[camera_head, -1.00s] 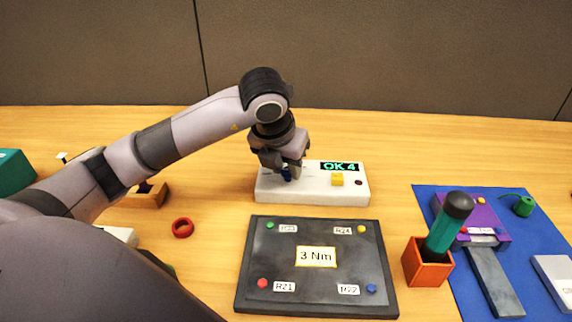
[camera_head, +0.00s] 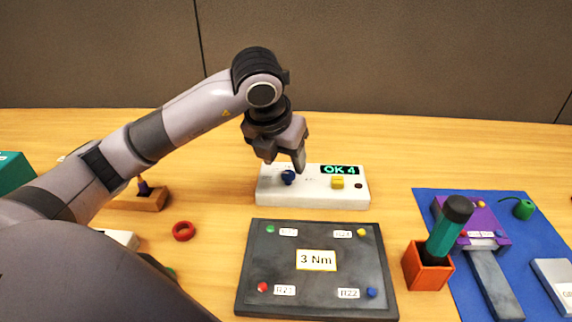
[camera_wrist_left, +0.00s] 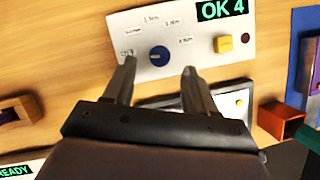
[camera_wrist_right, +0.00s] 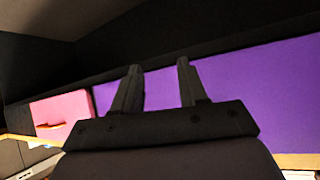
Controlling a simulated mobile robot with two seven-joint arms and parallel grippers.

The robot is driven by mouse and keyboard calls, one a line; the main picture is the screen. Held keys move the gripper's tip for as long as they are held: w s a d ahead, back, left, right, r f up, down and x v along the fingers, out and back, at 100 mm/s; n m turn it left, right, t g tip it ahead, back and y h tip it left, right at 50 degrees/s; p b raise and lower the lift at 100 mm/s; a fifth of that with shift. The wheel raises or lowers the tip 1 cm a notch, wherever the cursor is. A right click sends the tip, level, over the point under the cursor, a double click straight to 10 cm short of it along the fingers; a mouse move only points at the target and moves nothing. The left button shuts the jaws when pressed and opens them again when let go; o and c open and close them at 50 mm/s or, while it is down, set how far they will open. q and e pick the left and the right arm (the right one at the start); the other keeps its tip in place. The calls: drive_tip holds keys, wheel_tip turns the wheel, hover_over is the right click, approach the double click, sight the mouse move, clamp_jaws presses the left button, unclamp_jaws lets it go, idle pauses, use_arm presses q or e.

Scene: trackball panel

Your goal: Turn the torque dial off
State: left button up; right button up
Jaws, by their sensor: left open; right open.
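The torque dial is a dark blue round knob (camera_head: 288,177) on the left part of a white control box (camera_head: 313,198). In the left wrist view the dial (camera_wrist_left: 159,56) has small printed labels around it, with one reading like OFF at its left. I cannot clearly tell which label its mark points to. My left gripper (camera_head: 285,165) is open and empty, just above the dial and apart from it; its fingers (camera_wrist_left: 160,70) straddle the dial in the wrist picture. My right gripper (camera_wrist_right: 158,68) is open and empty, seen only in its own wrist view.
The box has a yellow button (camera_head: 337,183) and a display (camera_head: 340,170) reading OK 4. In front lies a dark panel (camera_head: 315,285) marked 3 Nm. An orange holder (camera_head: 427,272) with a teal-handled tool (camera_head: 445,235) stands right. A red ring (camera_head: 183,231) lies left.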

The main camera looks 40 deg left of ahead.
use_arm(q)
drive_tip(key=v, duration=0.3)
idle(0.6)
